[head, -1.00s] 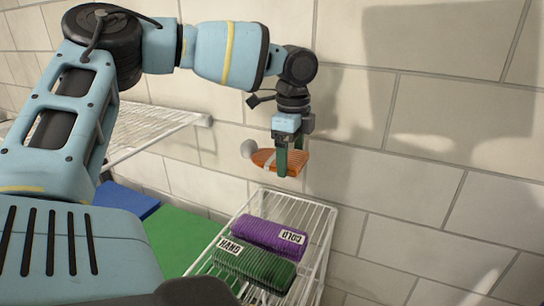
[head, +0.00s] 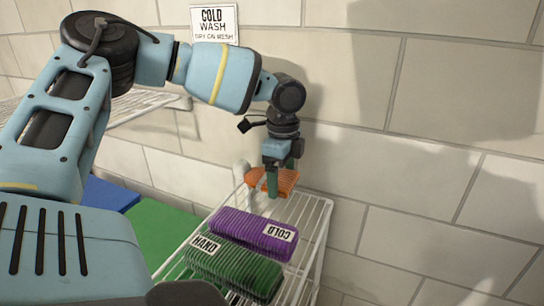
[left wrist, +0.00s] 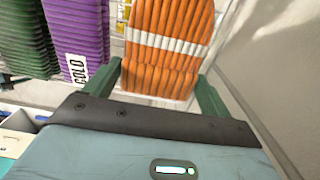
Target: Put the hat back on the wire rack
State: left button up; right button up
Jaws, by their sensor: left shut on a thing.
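The orange ribbed hat (head: 284,180) with a pale stripe is between the fingers of my left gripper (head: 283,181), at the far end of the white wire rack (head: 318,222). In the left wrist view the hat (left wrist: 165,50) sits between the green fingers of the gripper (left wrist: 160,82), which is shut on it. The hat is low over the rack's far end; I cannot tell whether it touches the wires. My right gripper is not in view.
A purple folded knit (head: 250,230) labelled COLD and a green one (head: 235,268) labelled HAND lie on the rack's nearer part. A tiled wall (head: 430,160) stands close behind and right. Another wire shelf (head: 150,108) is at left.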

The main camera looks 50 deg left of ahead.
aim_at(281, 207)
pick_arm(q)
jog(key=shift+f+b, duration=0.3)
jog(key=shift+f, duration=2.85)
jog(key=shift+f, duration=0.15)
jog(key=o, duration=0.9)
notch_tip(281, 207, up, 12)
jog(key=shift+r+p, duration=0.2)
jog(key=shift+p, duration=0.55)
